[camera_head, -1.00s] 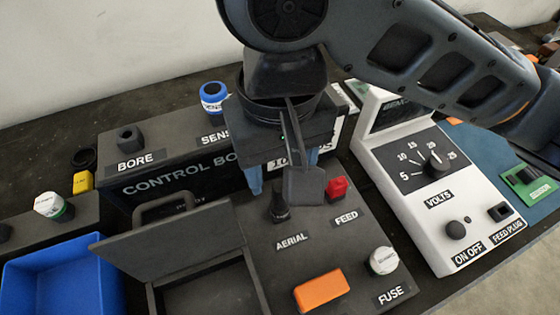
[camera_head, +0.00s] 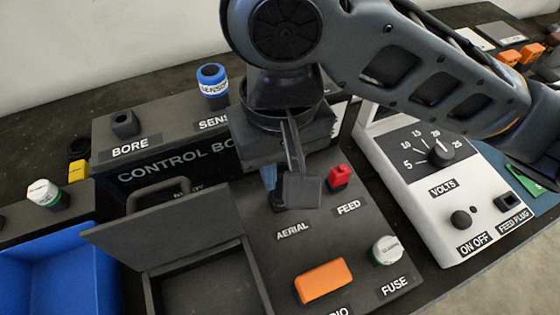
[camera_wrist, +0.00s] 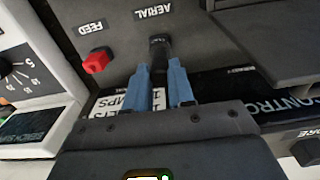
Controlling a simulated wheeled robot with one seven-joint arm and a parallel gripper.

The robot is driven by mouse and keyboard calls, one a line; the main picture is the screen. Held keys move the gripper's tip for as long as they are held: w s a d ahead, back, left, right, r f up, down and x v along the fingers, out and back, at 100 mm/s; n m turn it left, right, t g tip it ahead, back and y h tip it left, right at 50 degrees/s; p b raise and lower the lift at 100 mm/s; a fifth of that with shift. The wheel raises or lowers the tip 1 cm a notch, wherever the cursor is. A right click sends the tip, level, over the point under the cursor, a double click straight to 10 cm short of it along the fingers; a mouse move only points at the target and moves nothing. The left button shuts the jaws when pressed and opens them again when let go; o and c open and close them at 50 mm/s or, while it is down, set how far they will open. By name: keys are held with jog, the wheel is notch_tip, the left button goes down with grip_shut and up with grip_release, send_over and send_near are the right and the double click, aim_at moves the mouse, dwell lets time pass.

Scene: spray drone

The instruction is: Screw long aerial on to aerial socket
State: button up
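A dark upright aerial piece (camera_wrist: 159,48) stands on the control box's top panel by the AERIAL label. Its lower end shows beside that label in the head view (camera_head: 277,203). I cannot tell where the aerial ends and its socket begins. My gripper (camera_wrist: 161,72) points down at it. The blue fingers lie close on either side of the dark piece and appear shut on it. In the head view one blue finger (camera_head: 269,177) shows; the other is hidden behind my wrist parts.
A red FEED plug (camera_head: 340,177), an orange block (camera_head: 322,282) and a white FUSE cap (camera_head: 386,250) sit nearby on the panel. An open-lidded compartment (camera_head: 165,225) is at left. A white voltage unit (camera_head: 440,185) stands at right. A blue-capped sensor (camera_head: 212,80) stands behind.

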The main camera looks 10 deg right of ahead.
grip_shut()
jog(key=shift+r+m+p, duration=0.15)
jog(key=shift+m+p, duration=0.25)
jog(key=shift+p, duration=0.25)
jog(key=o, duration=0.6)
grip_release()
jog(key=shift+r+p, duration=0.65)
jog(key=shift+r, duration=3.1)
